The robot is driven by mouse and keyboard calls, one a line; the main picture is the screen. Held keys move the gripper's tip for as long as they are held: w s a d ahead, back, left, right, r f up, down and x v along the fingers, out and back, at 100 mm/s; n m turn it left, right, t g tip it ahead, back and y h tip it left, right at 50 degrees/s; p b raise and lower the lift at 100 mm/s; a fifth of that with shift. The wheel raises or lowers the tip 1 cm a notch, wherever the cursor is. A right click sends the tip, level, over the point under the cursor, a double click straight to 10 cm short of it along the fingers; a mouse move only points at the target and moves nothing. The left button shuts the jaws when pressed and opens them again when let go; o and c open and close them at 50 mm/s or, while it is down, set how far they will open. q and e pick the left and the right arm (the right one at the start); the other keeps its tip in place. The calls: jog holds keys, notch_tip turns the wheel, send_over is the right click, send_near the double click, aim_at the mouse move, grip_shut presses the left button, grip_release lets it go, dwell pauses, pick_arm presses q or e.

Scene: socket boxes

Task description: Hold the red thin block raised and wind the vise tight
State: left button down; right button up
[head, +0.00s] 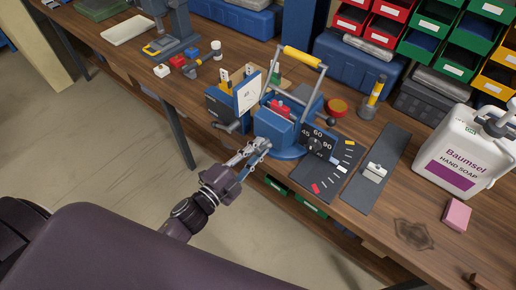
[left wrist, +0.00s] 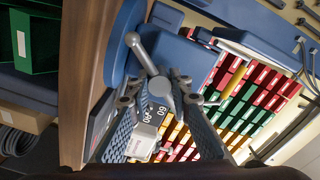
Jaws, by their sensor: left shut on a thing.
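The blue vise (head: 275,128) stands at the front edge of the wooden bench in the head view, and its blue body (left wrist: 185,55) fills the upper middle of the left wrist view. A small red block (head: 281,108) shows at the top of the vise; I cannot tell how firmly it sits there. My left gripper (head: 262,146) is at the front of the vise. In the left wrist view its fingers (left wrist: 163,100) are closed around the metal vise handle (left wrist: 143,52). My right gripper is in neither view.
A grey lever frame with a yellow grip (head: 302,57) rises behind the vise. A soap bottle (head: 455,150) and a pink block (head: 457,215) are farther right. Coloured bins (head: 450,45) line the back.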

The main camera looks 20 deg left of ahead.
pick_arm(q)
jog(key=shift+a+r, duration=0.1)
jog(key=shift+r, duration=0.1)
jog(key=c, duration=2)
grip_release()
jog(key=shift+c, duration=0.2)
jog(key=o, duration=0.5)
jog(key=shift+s+a, duration=0.1)
jog(key=shift+s, duration=0.1)
jog(key=shift+o, duration=1.4)
jog(key=shift+w+f, duration=0.1)
jog(key=v, duration=1.2)
jog(key=shift+c, duration=0.3)
